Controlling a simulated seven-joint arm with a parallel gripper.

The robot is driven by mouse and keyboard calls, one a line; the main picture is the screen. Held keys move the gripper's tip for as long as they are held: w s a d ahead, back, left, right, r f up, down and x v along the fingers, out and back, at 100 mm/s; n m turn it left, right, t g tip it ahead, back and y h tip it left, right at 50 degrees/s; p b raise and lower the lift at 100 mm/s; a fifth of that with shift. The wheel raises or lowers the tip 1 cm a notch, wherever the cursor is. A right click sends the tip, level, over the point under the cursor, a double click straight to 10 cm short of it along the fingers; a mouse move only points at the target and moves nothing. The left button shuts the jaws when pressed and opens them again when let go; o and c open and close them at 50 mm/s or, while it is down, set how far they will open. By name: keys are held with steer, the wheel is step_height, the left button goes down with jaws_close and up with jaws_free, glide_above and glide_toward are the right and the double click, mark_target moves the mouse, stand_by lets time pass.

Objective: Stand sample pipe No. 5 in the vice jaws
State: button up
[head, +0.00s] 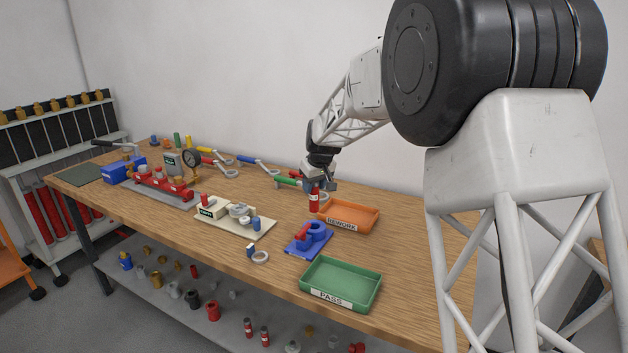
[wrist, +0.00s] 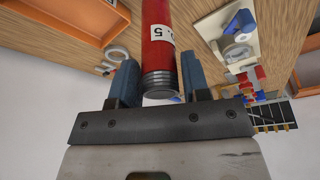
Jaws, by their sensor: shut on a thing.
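My gripper (head: 318,186) is over the back of the bench, behind the orange tray. It is shut on a red sample pipe (head: 314,201), held roughly upright. In the wrist view the red pipe (wrist: 159,45) stands between the two blue fingers, with a white label showing a 5 and a grey threaded end near the palm. A blue fixture (head: 316,231) with a round hollow part and a red piece stands in front of the orange tray; it looks like the vice, but its jaws are too small to make out. The pipe is apart from it.
The orange REWORK tray (head: 363,217) is close by the pipe. The green PASS tray (head: 372,289) is at the front edge. A cream board (head: 262,230) with parts, a loose ring (head: 261,257) and a red valve manifold (head: 165,186) lie to the left. Several coloured-handled tools lie along the back.

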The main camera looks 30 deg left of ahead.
mark_target(317, 200)
steer(key=shift+f, duration=2.4)
steer(key=shift+f, duration=2.5)
steer(key=o, duration=1.1)
steer(key=shift+o, duration=0.5)
steer(key=shift+f, duration=0.1)
steer(key=shift+s, duration=0.1)
steer(key=shift+d+r, duration=0.1)
steer(key=shift+r, duration=0.45)
steer(key=shift+c, duration=0.5)
steer(key=shift+o, duration=0.5)
steer(key=shift+s+r, duration=0.1)
steer(key=shift+r, duration=0.2)
steer(key=shift+v, duration=3.2)
